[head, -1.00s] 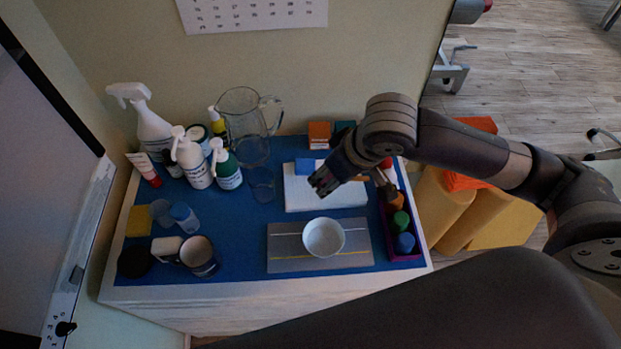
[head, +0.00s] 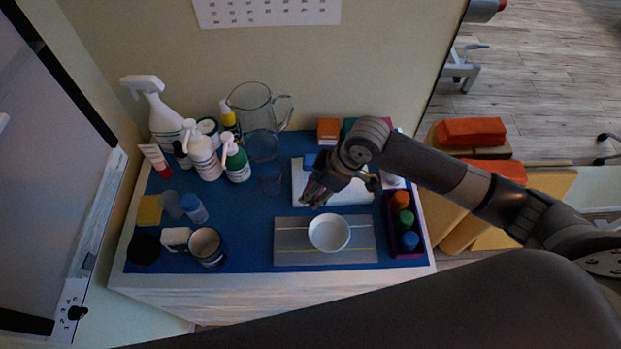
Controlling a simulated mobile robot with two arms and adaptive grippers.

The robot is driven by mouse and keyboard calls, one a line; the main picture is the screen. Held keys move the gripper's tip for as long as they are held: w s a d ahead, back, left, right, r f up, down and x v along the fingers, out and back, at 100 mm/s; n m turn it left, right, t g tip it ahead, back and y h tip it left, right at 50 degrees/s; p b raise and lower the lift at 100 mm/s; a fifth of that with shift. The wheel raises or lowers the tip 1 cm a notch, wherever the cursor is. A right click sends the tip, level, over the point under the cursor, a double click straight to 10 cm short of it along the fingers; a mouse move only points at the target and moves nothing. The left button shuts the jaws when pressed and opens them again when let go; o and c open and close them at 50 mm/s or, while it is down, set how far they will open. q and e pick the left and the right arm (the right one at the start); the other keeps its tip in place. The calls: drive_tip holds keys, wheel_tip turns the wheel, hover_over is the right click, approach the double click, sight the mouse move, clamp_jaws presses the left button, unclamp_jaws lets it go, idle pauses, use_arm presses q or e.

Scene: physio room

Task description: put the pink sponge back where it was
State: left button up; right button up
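I cannot make out a pink sponge for certain in the head view. My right gripper (head: 317,191) hangs over the front left part of a white board (head: 350,194), just behind a white bowl (head: 329,232). Its fingers are dark and point down and left. A faint pinkish tint shows at the fingers, but I cannot tell whether they hold anything. A yellow sponge-like square (head: 149,210) lies at the table's left edge. My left gripper is out of view.
The bowl stands on a grey striped mat (head: 290,254). A purple tray (head: 421,246) with coloured pieces is at right. Bottles (head: 203,158), a glass jug (head: 255,108) and a mug (head: 206,246) crowd the back and left. Blue tabletop (head: 243,210) is free left of the mat.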

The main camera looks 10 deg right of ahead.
sight(311, 183)
drive_tip(key=w, duration=0.4)
drive_tip(key=shift+w+a+f+p, duration=0.15)
drive_tip(key=shift+a+f+p, duration=0.05)
drive_tip(key=shift+f+p, duration=0.1)
wheel_tip(311, 183, down, 3)
drive_tip(key=shift+r+p, duration=0.1)
drive_tip(key=shift+p, duration=0.4)
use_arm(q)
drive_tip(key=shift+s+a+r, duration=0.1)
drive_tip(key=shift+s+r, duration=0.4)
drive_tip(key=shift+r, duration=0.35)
use_arm(e)
drive_tip(key=shift+f, duration=0.3)
drive_tip(key=shift+f, duration=0.15)
drive_tip(key=o, duration=0.7)
use_arm(q)
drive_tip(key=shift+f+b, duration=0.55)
drive_tip(key=shift+b, duration=0.05)
use_arm(e)
drive_tip(key=v, duration=1.2)
drive_tip(key=shift+r, duration=0.25)
